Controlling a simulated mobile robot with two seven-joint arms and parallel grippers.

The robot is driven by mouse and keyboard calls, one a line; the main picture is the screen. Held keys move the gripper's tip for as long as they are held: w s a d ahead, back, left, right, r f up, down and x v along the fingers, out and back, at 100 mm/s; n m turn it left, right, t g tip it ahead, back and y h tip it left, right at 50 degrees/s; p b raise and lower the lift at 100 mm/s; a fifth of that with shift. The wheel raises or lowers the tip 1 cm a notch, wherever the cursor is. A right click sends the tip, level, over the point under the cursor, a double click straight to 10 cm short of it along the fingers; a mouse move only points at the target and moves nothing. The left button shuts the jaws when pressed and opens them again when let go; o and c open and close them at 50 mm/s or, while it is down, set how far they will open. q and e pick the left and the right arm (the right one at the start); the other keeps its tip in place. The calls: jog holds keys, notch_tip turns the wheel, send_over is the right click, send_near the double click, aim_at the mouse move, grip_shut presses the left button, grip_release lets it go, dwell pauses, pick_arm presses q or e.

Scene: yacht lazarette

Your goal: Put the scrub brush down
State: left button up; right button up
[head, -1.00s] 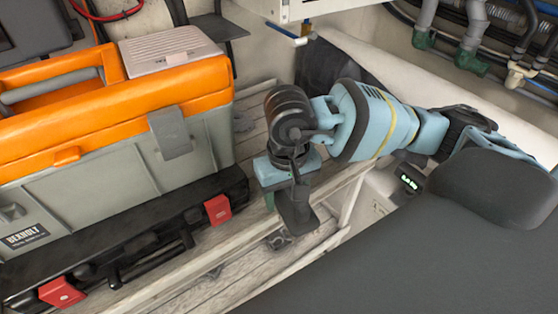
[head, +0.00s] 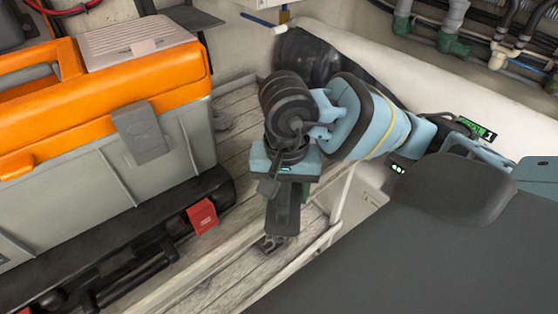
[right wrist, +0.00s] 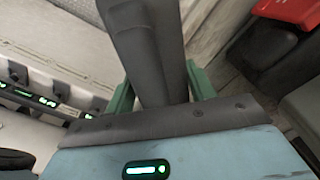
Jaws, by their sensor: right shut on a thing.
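My right gripper (head: 286,185) is in the middle of the head view, pointing down over a narrow planked shelf (head: 238,125). It is shut on a dark grey, elongated thing, which I take to be the scrub brush (head: 285,212). In the right wrist view the brush (right wrist: 155,50) stands between the two green fingers (right wrist: 160,90) and runs out of the top of the picture. No bristles can be made out. I cannot tell whether its lower end touches the planks. My left gripper is not in view.
A large grey toolbox with an orange top (head: 110,140) stands left of the gripper, with a black case with red latches (head: 150,250) at its front. A white rail (head: 342,205) is close on the right. Bare planks show behind.

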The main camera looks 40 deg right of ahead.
jog(key=w+d, duration=0.2)
jog(key=w, duration=0.1)
jog(key=w+d, duration=0.2)
jog(key=w, duration=0.2)
jog(key=w+d+f, duration=0.1)
jog(key=w+d, duration=0.1)
jog(key=w, duration=0.1)
jog(key=shift+w+d+p, duration=0.3)
jog(key=shift+w+p, duration=0.05)
jog(key=shift+w, duration=0.05)
jog(key=shift+w+d+f, duration=0.1)
jog(key=shift+w+d, duration=0.1)
jog(key=shift+w, duration=0.05)
jog(key=shift+f, duration=1.75)
jog(key=shift+f, duration=0.1)
jog(key=shift+f, duration=0.1)
jog(key=o, duration=1.1)
jog(key=shift+c, duration=0.2)
